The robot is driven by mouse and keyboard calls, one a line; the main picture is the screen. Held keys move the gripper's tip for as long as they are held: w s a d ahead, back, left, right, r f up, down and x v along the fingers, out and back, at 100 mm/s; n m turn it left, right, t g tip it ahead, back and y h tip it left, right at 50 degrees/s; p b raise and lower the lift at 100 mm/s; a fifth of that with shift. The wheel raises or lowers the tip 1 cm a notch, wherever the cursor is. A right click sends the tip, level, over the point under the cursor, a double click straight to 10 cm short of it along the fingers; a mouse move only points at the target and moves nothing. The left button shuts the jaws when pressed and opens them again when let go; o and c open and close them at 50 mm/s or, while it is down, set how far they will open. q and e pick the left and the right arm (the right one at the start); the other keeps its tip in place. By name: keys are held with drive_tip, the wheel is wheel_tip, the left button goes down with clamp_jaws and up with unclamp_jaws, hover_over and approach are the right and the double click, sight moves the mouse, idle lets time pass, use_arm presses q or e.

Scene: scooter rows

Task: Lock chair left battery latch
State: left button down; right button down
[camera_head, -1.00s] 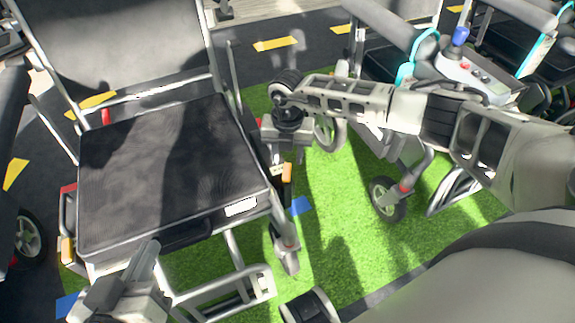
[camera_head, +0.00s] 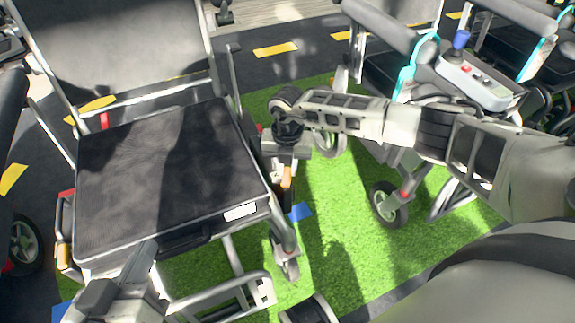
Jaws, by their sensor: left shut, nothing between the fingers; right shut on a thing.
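The wheelchair (camera_head: 165,180) with a black seat and backrest faces me at the left. An orange latch handle (camera_head: 287,175) is on its side frame at the right of the seat. My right gripper (camera_head: 284,164) reaches in from the right and is shut on the latch handle, pointing down; its fingers and hand hide the latch's upper part. A similar tan-orange handle (camera_head: 64,255) is on the frame at the seat's left side. My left gripper (camera_head: 147,252) is shut and empty, low in front of the seat's front edge.
A second chair with a joystick console (camera_head: 475,80) stands at the right, its caster wheel (camera_head: 388,204) on the green turf (camera_head: 345,240). Another wheel (camera_head: 22,243) is at the far left. Open turf lies between the chairs.

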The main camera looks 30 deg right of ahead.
drive_tip(key=shift+w+a+n, duration=0.1)
drive_tip(key=shift+a+n, duration=0.1)
drive_tip(key=shift+n, duration=0.5)
drive_tip(key=shift+w+a+n, duration=0.1)
drive_tip(key=shift+a+n, duration=0.2)
drive_tip(key=shift+n, duration=0.85)
drive_tip(key=shift+w+a+n, duration=0.1)
drive_tip(key=shift+a+n, duration=0.2)
drive_tip(key=shift+n, duration=0.85)
drive_tip(key=c, duration=1.3)
unclamp_jaws()
